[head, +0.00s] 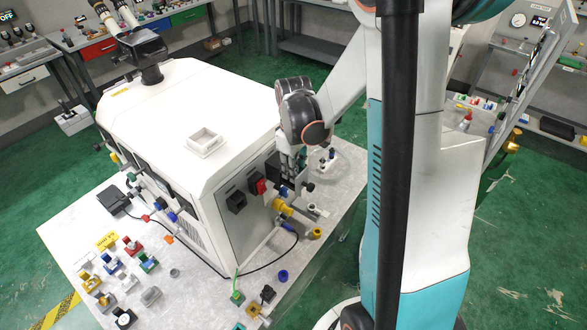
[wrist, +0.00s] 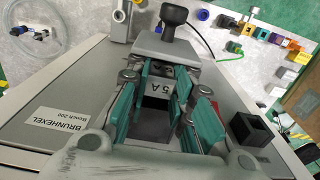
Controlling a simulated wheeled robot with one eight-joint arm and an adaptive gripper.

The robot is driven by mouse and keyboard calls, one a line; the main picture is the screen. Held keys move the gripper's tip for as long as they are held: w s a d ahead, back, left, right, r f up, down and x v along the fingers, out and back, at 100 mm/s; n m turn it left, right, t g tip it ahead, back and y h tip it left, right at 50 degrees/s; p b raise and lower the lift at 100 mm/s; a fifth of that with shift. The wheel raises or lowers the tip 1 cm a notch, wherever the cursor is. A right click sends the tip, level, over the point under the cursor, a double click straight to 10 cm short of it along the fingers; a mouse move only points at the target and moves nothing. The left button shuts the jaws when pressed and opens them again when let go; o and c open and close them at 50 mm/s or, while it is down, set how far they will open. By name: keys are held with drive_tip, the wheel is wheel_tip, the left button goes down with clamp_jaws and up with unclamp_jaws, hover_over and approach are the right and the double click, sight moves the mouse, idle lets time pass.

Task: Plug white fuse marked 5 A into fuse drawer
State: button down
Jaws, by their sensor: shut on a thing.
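My gripper (wrist: 158,92) is at the side panel of the white machine (head: 225,210), its teal pads closed around a pale piece marked 5 A (wrist: 160,86), which appears to be the white fuse. In the head view my gripper (head: 290,170) hides the fuse. A grey block with a black knob (wrist: 174,14) juts out from the panel just beyond the fingertips and looks like the fuse drawer (wrist: 160,46). A dark square recess shows between the fingers. I cannot tell how far the fuse sits in the drawer.
A red switch (head: 262,186) and a black socket (head: 236,202) are on the panel beside my gripper. Yellow and blue connectors stick out below it. Several coloured parts lie on the table (head: 190,292) at the front left.

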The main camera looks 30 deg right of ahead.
drive_tip(key=shift+f+b, duration=0.65)
drive_tip(key=shift+f, duration=0.1)
drive_tip(key=c, duration=1.3)
unclamp_jaws()
drive_tip(key=shift+c, duration=0.2)
drive_tip(key=shift+r, duration=0.15)
drive_tip(key=shift+r+p, duration=1)
drive_tip(key=shift+r, duration=0.7)
